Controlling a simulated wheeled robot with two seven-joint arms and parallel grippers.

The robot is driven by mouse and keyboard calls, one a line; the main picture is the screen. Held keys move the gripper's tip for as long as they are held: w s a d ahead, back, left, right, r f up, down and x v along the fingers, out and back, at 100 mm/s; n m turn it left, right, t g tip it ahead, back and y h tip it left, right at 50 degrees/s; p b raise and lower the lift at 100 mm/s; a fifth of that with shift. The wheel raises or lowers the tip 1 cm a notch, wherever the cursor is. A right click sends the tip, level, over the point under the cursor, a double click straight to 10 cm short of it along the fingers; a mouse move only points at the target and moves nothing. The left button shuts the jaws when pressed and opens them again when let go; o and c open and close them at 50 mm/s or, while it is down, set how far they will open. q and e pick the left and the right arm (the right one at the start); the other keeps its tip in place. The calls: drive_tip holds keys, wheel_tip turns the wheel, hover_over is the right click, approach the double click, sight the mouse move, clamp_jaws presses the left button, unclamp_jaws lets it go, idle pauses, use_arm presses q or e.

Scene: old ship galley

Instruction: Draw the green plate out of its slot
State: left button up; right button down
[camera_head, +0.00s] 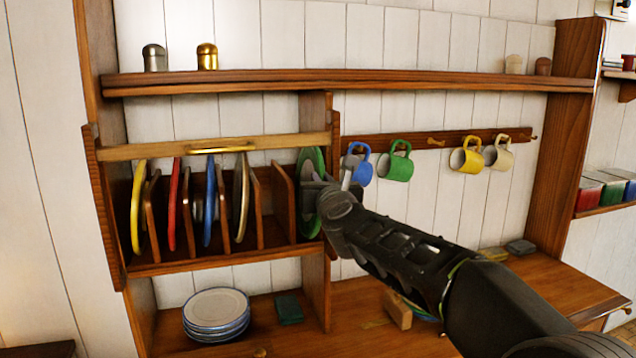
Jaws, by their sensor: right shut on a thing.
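The green plate (311,163) stands upright on edge in the rightmost slot of the wooden plate rack (185,264). My right gripper (318,192) is shut on the green plate at its front edge, and it hides part of the plate. I cannot tell how far the plate sits inside the slot. The rack also holds a yellow plate (137,207), a red plate (173,205), a blue plate (209,202) and a tan plate (240,198), each upright. My left gripper is not in view.
A wooden bar (180,148) crosses the rack's upper front. Blue (358,165), green (398,163) and yellow mugs (466,157) hang right of the gripper. Stacked plates (216,312) stand below the rack. A wooden block (397,309) is on the counter, under my right arm.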

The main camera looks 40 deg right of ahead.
drive_tip(key=s+d+v, duration=0.1)
drive_tip(key=d+v, duration=0.1)
drive_tip(key=v, duration=1.6)
drive_tip(key=shift+s+d, duration=0.2)
idle(0.7)
